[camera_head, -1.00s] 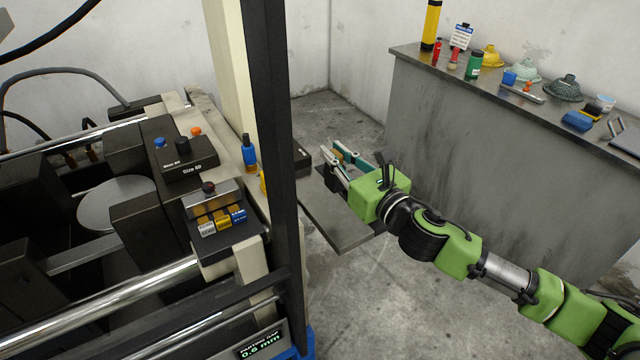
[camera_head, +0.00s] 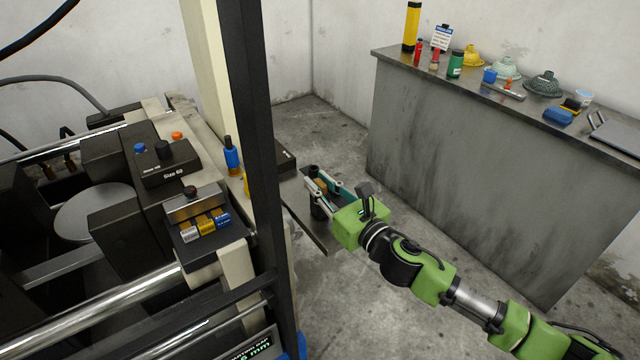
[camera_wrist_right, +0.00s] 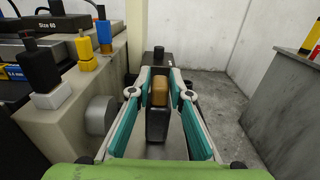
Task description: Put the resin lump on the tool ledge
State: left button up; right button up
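A tan-brown block, which looks like the resin lump (camera_wrist_right: 159,88), sits between the fingertips of my right gripper (camera_wrist_right: 160,82) in the right wrist view. The fingers appear closed against its sides. A dark block shape (camera_wrist_right: 157,124) shows just below it; I cannot tell whether that is separate. In the head view my right gripper (camera_head: 322,186) is over the flat grey plate (camera_head: 326,238), which looks like the tool ledge, beside the machine's dark post. Whether the lump touches the plate is unclear. My left gripper is not in view.
The press (camera_head: 110,235) fills the left, with a dark upright post (camera_head: 252,130) close to my right gripper. A grey counter (camera_head: 470,150) with several items stands at the right. The floor between is clear.

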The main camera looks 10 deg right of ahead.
jog(key=shift+o, duration=0.6)
jog(key=shift+r, duration=0.25)
jog(key=b+v, duration=0.1)
jog(key=v, duration=1.1)
jog(key=shift+b, duration=0.3)
jog(key=shift+f, duration=0.15)
